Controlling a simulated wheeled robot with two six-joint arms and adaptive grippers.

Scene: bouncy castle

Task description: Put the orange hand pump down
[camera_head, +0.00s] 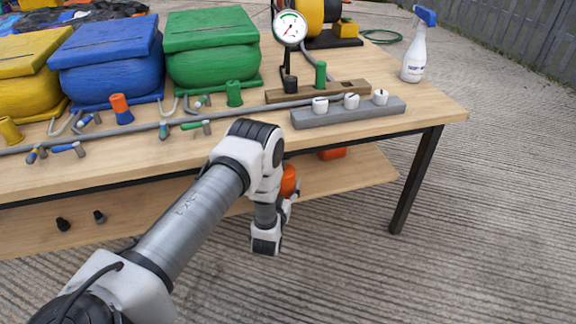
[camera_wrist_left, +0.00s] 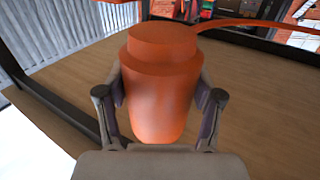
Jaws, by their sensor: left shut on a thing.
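The orange hand pump (camera_wrist_left: 160,85) fills the middle of the left wrist view, a rounded body with a narrower round cap. My left gripper (camera_wrist_left: 159,108) is shut on it, one finger against each side. In the head view the pump (camera_head: 289,181) shows only as a small orange part beside my left gripper (camera_head: 287,201), in front of the table's lower shelf (camera_head: 345,181). My arm hides the rest of it. Whether its base touches the shelf cannot be seen. My right gripper is not in view.
An orange object (camera_head: 332,154) lies further back on the lower shelf. A dark table leg (camera_head: 415,180) stands to the right. Two small black pieces (camera_head: 63,224) lie on the shelf at left. The tabletop above holds colored bins (camera_head: 212,45), a gauge (camera_head: 290,28) and a spray bottle (camera_head: 414,54).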

